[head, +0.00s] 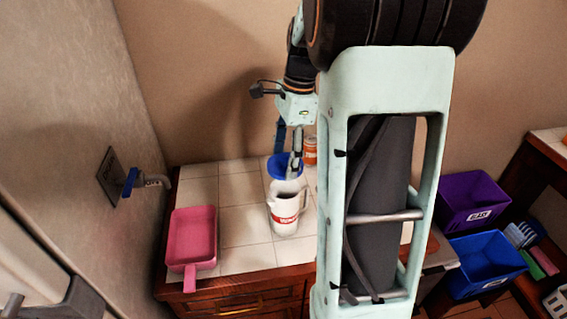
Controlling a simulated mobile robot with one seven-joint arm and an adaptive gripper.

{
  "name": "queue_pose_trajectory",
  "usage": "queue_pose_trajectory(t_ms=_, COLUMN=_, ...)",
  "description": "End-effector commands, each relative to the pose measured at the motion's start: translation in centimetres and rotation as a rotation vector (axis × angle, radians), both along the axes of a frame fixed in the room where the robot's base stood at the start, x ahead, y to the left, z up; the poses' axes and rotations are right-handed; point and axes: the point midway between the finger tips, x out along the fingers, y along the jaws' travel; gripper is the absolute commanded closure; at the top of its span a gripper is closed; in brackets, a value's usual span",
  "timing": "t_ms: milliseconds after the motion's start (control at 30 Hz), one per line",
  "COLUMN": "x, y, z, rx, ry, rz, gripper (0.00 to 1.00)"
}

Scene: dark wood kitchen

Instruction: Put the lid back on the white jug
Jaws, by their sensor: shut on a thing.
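The white jug (284,222) stands upright on the tiled counter, with a red label on its front and its top open. My gripper (293,167) points down just behind the jug. It is shut on a round blue piece (278,165), which looks like the lid. The blue piece is above and behind the jug's opening, apart from its rim. A pale shape directly below the blue piece is partly hidden, and I cannot tell whether it is part of the lid or a separate container.
A pink tray (192,237) with a handle lies at the counter's left. An orange can (310,153) stands behind the jug. Purple (471,203) and blue (484,265) bins are at the right. My arm hides the counter's right part. Tiles between tray and jug are clear.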

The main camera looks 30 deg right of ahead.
Motion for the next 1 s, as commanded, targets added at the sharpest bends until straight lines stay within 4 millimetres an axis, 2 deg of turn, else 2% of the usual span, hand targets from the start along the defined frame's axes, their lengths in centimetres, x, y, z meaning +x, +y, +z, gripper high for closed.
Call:
queue_pose_trajectory(t_ms=700, x=0.0, y=0.0, z=-5.9, rx=0.000, ry=0.000, rz=0.002, gripper=0.53)
queue_pose_trajectory(t_ms=1000, x=0.0, y=0.0, z=-6.3, rx=0.000, ry=0.001, rz=0.002, gripper=0.53)
